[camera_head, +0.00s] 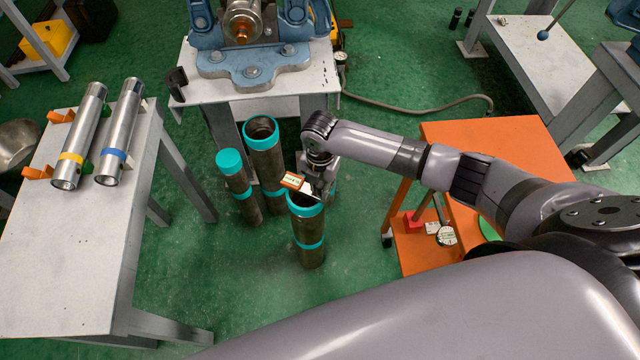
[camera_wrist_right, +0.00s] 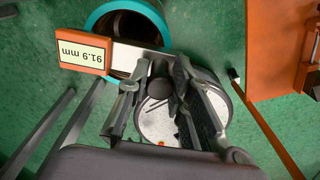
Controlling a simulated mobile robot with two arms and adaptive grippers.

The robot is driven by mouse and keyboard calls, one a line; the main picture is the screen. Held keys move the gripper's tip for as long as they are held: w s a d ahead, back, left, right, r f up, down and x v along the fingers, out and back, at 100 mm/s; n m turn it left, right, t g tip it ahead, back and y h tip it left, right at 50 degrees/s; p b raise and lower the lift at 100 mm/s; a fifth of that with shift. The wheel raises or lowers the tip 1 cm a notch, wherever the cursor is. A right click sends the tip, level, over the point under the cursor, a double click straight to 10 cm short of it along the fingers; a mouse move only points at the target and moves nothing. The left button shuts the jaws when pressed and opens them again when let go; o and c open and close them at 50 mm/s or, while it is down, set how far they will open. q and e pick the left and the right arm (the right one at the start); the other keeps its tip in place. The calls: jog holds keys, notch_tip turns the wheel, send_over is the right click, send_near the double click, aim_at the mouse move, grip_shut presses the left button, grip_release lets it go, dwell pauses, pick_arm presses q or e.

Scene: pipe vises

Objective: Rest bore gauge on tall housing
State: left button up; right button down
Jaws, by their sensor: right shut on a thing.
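The bore gauge has a round white dial (camera_wrist_right: 160,120) and an orange tag (camera_wrist_right: 82,54) reading 91.9 mm on a white strip. My right gripper (camera_wrist_right: 165,65) is shut on it. In the head view, the tag (camera_head: 291,181) and gripper (camera_head: 318,188) are at the top of the front teal-banded housing (camera_head: 309,228). The strip crosses over this housing's open bore; I cannot tell whether it touches the rim. Another wide housing (camera_head: 265,165) and a narrower one (camera_head: 238,185) stand upright behind and left. Which is tallest is unclear. My left gripper is out of view.
A grey table (camera_head: 60,260) at left carries two metal cylinders (camera_head: 120,130). A blue vise (camera_head: 250,68) sits on a white stand behind the housings. An orange cart (camera_head: 480,135) with another dial gauge (camera_head: 446,236) stands right. Green floor is open in front of the housings.

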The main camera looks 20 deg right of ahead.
jog(key=shift+f, duration=0.3)
dwell(0.5)
jog(key=c, duration=1.3)
grip_release()
jog(key=shift+c, duration=0.2)
jog(key=shift+r+p, duration=3.5)
jog(key=shift+p, duration=0.05)
